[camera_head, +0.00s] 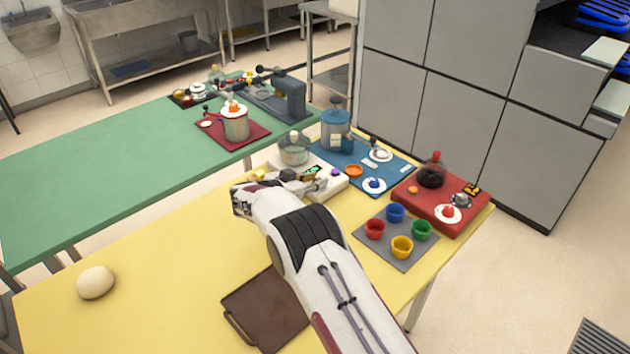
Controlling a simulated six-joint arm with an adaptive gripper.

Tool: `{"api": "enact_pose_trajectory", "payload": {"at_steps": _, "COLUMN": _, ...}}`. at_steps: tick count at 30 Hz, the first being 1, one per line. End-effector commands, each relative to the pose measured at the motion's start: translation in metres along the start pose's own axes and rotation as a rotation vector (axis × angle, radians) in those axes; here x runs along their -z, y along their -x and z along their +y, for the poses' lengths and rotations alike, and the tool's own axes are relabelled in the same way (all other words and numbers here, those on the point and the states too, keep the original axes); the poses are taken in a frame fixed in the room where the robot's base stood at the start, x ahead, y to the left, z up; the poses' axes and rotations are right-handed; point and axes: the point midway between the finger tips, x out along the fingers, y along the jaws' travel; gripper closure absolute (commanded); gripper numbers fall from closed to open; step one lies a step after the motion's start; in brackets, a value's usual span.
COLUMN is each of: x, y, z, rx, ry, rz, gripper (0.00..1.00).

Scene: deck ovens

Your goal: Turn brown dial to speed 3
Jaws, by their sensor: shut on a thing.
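My gripper (312,180) is at the end of the white arm, low over the front of a white appliance base (330,190) with a clear jar (294,148) on it. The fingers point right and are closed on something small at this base. The brown dial itself cannot be made out; the fingers appear to cover its place. A yellow knob (258,174) shows left of the gripper and a purple knob (336,172) right of it. A small green-lit display (311,170) shows just behind the fingers. Any speed marks are too small to read.
A blue board (392,170) with a blue blender (335,128) and a red board (425,208) with dials stand to the right. Several coloured cups stand on a grey mat (372,246). A brown tray (262,310) lies near my arm. The yellow table's left side is clear except for dough (95,282).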

Motion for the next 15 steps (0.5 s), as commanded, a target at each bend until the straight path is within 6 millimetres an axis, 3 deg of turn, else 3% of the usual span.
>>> {"api": "enact_pose_trajectory", "payload": {"at_steps": 15, "x": -0.0010, "y": 0.0023, "z": -0.0012, "rx": -0.052, "ry": -0.022, "rz": -0.006, "gripper": 0.99}}
